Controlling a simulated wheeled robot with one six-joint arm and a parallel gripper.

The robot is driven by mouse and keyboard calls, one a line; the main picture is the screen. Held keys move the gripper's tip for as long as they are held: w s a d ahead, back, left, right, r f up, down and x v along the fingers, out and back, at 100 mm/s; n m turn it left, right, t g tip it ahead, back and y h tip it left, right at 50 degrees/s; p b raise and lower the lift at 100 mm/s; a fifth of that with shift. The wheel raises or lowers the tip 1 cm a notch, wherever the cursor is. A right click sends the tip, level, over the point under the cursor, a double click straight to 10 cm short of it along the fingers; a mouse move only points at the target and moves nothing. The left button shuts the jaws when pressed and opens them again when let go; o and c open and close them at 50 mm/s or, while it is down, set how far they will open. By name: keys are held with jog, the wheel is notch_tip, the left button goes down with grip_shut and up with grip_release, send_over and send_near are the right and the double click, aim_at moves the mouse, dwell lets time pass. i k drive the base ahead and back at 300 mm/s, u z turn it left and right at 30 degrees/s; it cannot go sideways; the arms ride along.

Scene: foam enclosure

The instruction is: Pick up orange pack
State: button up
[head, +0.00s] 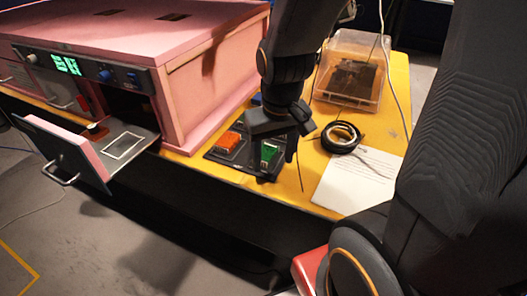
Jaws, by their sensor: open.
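The orange pack (228,141) lies on a dark tray (218,157) on the yellow table, just right of the pink cabinet. A green pack (268,152) lies on the same tray to its right. My gripper (284,150) hangs from the arm above the right part of the tray, close to the green pack and to the right of the orange pack. It is open and holds nothing that I can see. The arm hides the back part of the tray.
The pink cabinet (205,85) stands left of the tray, its drawer (125,145) pulled out. A clear bin (350,75) stands behind. A black cable coil (341,137) and white paper (355,185) lie to the right. The yellow table's (290,190) front edge is close to the tray.

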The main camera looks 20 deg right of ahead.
aim_at(228, 143)
jog(key=z, duration=0.3)
jog(key=k, duration=0.7)
jog(key=u, duration=1.05)
jog(key=i, duration=1)
